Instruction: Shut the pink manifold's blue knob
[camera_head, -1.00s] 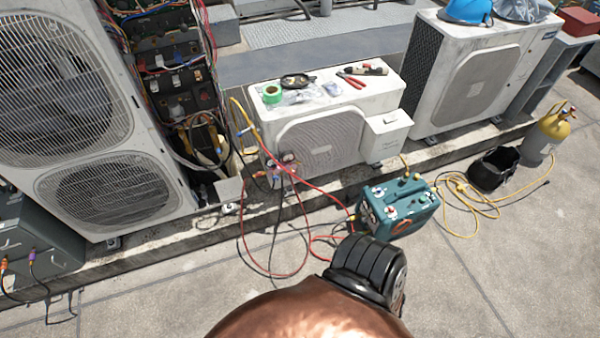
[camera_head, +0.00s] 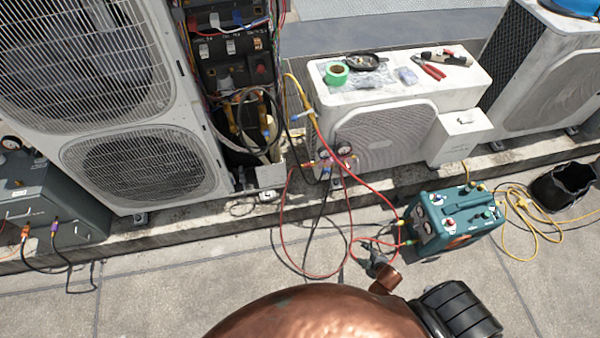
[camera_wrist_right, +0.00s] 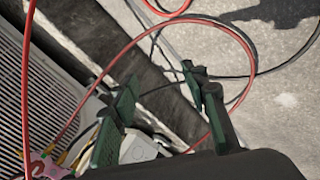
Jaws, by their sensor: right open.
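The pink manifold (camera_head: 338,160), with round gauges, hangs at the front left corner of the small white condenser in the head view. A small blue spot shows at its lower part, but I cannot tell how the blue knob is turned. A pink piece of it (camera_wrist_right: 42,166) shows at the lower left edge in the right wrist view. My right gripper (camera_head: 377,262) is below and right of the manifold in the head view, apart from it. In the right wrist view its green-padded fingers (camera_wrist_right: 160,85) are spread and empty. My left gripper is out of view.
Red and black hoses (camera_head: 283,215) loop below the manifold. A teal recovery machine (camera_head: 455,222) stands on the ground to the right. The small condenser (camera_head: 400,100) carries green tape (camera_head: 336,73) and pliers (camera_head: 432,71). A tall condenser (camera_head: 130,170) stands at left. Front paving is mostly clear.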

